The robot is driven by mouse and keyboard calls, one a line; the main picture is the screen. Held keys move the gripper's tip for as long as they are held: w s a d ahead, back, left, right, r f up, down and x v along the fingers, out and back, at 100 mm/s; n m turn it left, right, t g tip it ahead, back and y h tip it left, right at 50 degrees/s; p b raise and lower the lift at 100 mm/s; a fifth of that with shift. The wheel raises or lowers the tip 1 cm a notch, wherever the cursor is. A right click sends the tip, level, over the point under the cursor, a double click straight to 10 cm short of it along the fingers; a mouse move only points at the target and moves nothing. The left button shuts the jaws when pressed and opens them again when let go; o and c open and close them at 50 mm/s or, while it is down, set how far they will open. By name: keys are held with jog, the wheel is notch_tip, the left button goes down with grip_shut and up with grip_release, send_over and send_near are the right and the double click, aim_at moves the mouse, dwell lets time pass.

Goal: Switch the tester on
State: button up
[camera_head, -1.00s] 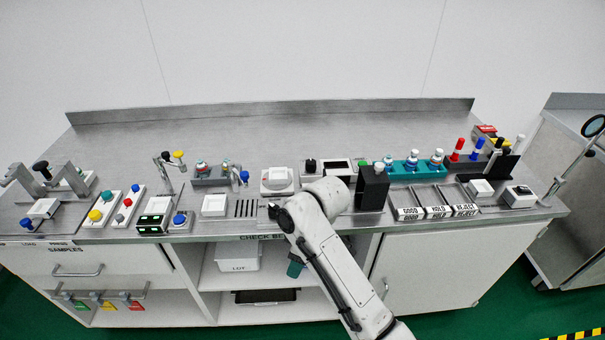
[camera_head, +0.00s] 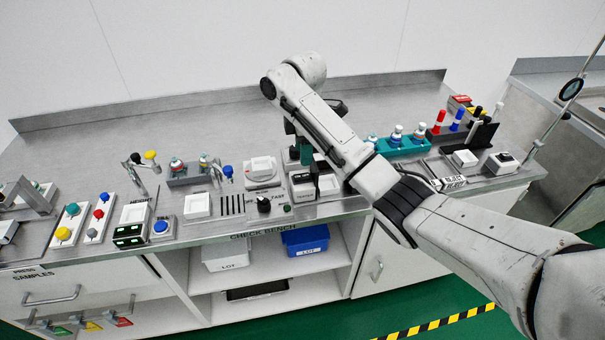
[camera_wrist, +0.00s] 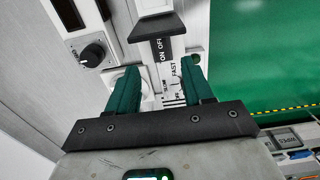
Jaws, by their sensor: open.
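My gripper (camera_wrist: 160,85) is open, its two green fingers apart with nothing between them. In the head view my gripper (camera_head: 303,155) hangs above the bench, partly hidden by my arm. A dark switch part (camera_wrist: 158,28) with ON and OFF lettering lies just ahead of the fingertips in the wrist view; I cannot tell whether they touch it. The switch's present setting is unclear.
A black knob (camera_wrist: 93,52) sits left of the fingers. Another black knob (camera_head: 264,204) stands near the bench front. Teal-racked bottles (camera_head: 396,136) stand to the right. The rear bench is mostly clear.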

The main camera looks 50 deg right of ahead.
aim_at(304, 176)
notch_tip(304, 176, down, 3)
jog(key=shift+r+b, duration=0.1)
jog(key=shift+b, duration=0.3)
jog(key=shift+f+p, duration=0.3)
jog(key=shift+p, duration=0.2)
jog(key=shift+f, duration=2)
